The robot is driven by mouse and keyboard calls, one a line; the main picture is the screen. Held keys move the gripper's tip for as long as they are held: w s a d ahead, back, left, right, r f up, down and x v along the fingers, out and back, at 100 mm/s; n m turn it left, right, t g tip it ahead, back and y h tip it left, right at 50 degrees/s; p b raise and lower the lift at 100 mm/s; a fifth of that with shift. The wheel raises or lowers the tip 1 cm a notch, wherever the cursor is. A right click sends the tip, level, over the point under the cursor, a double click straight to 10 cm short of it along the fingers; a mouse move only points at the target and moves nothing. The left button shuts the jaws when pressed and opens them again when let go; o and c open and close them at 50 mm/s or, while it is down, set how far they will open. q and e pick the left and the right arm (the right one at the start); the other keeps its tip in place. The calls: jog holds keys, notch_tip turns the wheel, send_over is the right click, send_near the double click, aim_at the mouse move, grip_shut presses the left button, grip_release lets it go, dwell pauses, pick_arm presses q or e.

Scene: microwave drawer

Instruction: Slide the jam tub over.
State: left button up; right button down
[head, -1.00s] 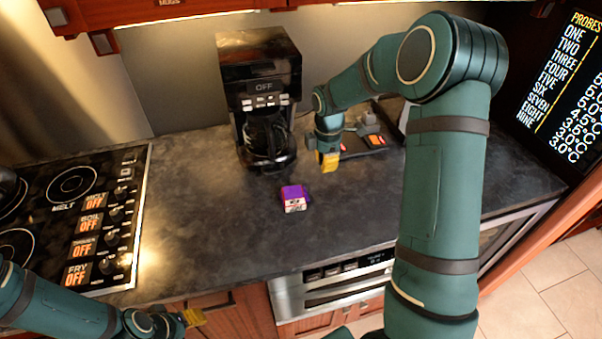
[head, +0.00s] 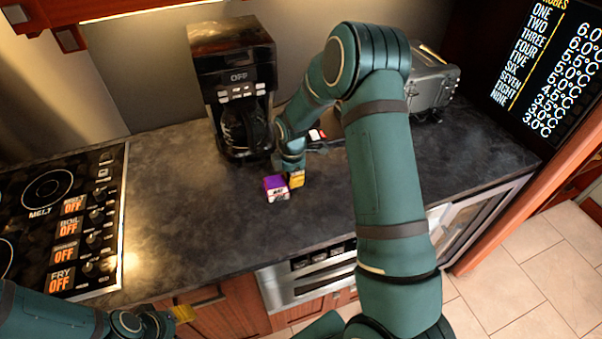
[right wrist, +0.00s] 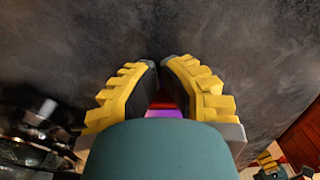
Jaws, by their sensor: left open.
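The jam tub (head: 276,188) is a small box with a purple top and a pale, marked front. It stands upright on the dark counter in front of the coffee maker. My right gripper (head: 297,180) points down at the tub's right side, very close to it; I cannot tell whether they touch. In the right wrist view, its yellow fingers (right wrist: 161,66) almost meet at the tips, with nothing gripped. A purple patch of the tub (right wrist: 165,113) shows between them, partly hidden by my own wrist. My left gripper (head: 184,314) is open and empty at the counter's front, lower left.
The black coffee maker (head: 236,85) stands behind the tub. A stovetop (head: 60,215) lies to the left and a metal toaster (head: 432,85) at the back right. Dark counter (head: 190,215) left of the tub is clear. A drawer appliance (head: 305,282) sits below the front edge.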

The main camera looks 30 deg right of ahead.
aim_at(245, 197)
jog(key=shift+a, duration=0.15)
jog(key=w+a, duration=0.1)
jog(key=a, duration=0.3)
jog(key=w+a+b, duration=0.1)
jog(key=a, duration=0.4)
jog(key=w+a+b, duration=0.1)
jog(key=a, duration=0.4)
jog(key=shift+w+a, duration=0.1)
jog(key=shift+a, duration=0.1)
pick_arm(q)
notch_tip(245, 197, down, 2)
jog(key=shift+d+f, duration=0.1)
jog(key=shift+d, duration=0.1)
pick_arm(e)
jog(key=shift+d, duration=0.15)
